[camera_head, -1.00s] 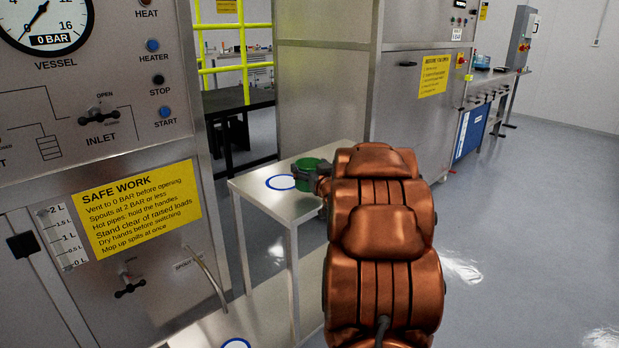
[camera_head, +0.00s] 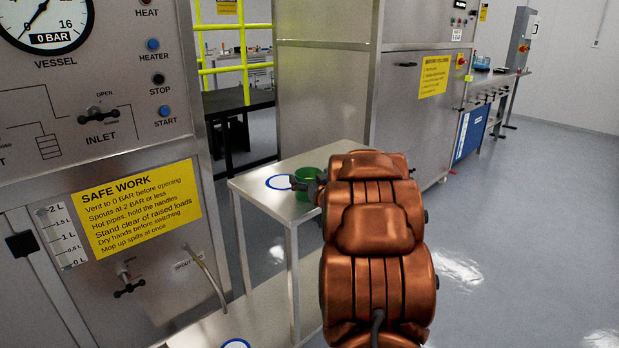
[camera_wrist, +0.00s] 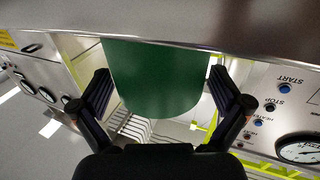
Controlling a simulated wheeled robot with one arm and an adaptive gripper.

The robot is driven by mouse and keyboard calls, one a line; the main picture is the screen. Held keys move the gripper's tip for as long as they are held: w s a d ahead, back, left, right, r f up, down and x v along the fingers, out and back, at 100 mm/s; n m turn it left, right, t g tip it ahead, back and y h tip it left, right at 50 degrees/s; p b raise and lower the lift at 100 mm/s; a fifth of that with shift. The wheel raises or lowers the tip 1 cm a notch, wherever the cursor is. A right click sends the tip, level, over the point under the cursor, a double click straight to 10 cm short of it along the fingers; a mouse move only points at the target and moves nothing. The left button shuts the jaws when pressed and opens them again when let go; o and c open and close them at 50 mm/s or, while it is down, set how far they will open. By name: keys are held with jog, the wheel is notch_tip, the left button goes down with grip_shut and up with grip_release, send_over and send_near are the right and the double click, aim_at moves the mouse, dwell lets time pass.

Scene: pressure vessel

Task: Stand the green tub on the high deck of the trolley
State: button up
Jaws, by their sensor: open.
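The green tub (camera_head: 311,173) is at the high deck (camera_head: 262,198) of the trolley, right of the blue ring (camera_head: 278,188) marked there. My gripper (camera_head: 303,184) is at the tub and covers part of it. In the wrist view the tub (camera_wrist: 155,78) is between my two fingers (camera_wrist: 160,88), which are spread with gaps on both sides. The tub's base meets the pale metal deck at the top of that view. I cannot tell whether its full weight rests there.
The trolley's low deck (camera_head: 270,318) has another blue ring (camera_head: 236,343). A vessel panel with a gauge (camera_head: 44,18) and a spout pipe (camera_head: 206,275) stands at the left. A steel cabinet (camera_head: 322,95) is behind the trolley. The floor at right is clear.

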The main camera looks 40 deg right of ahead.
jog(key=shift+r, duration=0.1)
jog(key=shift+s, duration=0.1)
jog(key=b+v, duration=0.1)
jog(key=v, duration=1)
jog(key=shift+s+a, duration=0.25)
jog(key=shift+s, duration=0.1)
